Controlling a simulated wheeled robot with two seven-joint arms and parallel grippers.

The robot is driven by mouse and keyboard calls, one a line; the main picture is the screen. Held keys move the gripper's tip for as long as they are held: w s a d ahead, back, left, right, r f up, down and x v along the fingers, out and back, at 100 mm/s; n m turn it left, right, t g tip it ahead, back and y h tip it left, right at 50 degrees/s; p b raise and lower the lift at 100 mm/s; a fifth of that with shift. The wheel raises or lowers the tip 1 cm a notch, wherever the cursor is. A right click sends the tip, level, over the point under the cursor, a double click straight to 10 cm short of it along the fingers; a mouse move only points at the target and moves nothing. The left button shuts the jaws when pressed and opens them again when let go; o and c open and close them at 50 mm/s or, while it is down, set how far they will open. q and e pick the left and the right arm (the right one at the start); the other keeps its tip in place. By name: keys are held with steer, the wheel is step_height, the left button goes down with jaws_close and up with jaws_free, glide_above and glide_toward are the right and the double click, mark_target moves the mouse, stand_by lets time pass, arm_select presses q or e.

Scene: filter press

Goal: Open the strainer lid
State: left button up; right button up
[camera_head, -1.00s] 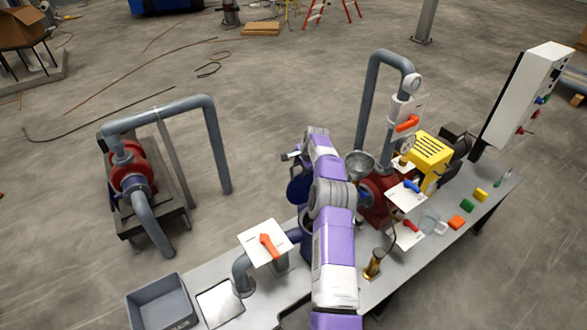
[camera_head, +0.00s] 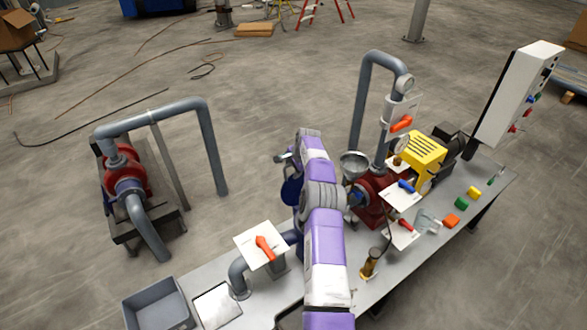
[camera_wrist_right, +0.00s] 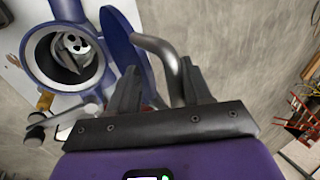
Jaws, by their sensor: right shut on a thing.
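The strainer (camera_wrist_right: 33,62) is a blue round body, open at the top, at the upper left of the right wrist view. A grey basket part (camera_wrist_right: 75,50) shows inside its mouth. The blue lid (camera_wrist_right: 138,50) stands swung away from the mouth, seen nearly edge-on; it also shows in the head view (camera_head: 290,192) left of my right arm. A bent grey handle (camera_wrist_right: 160,48) runs from the lid down between the fingers of my right gripper (camera_wrist_right: 160,82), which is shut on it. In the head view my arm hides most of the strainer body. My left gripper is not in view.
An orange-handled valve (camera_head: 265,247) stands on the bench left of my arm, near a grey bin (camera_head: 155,303). Right of the arm are a metal funnel (camera_head: 354,165), pipes, a yellow machine (camera_head: 421,155) and a brass cylinder (camera_head: 371,262).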

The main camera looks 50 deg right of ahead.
steer(key=shift+s+f, duration=0.15)
steer(key=shift+s, duration=0.05)
steer(key=shift+s+r, duration=0.1)
steer(key=shift+r, duration=0.15)
steer(key=b+v, duration=0.1)
steer(key=v, duration=0.6)
steer(key=shift+a+r, duration=0.1)
steer(key=shift+r, duration=0.05)
stand_by(0.4)
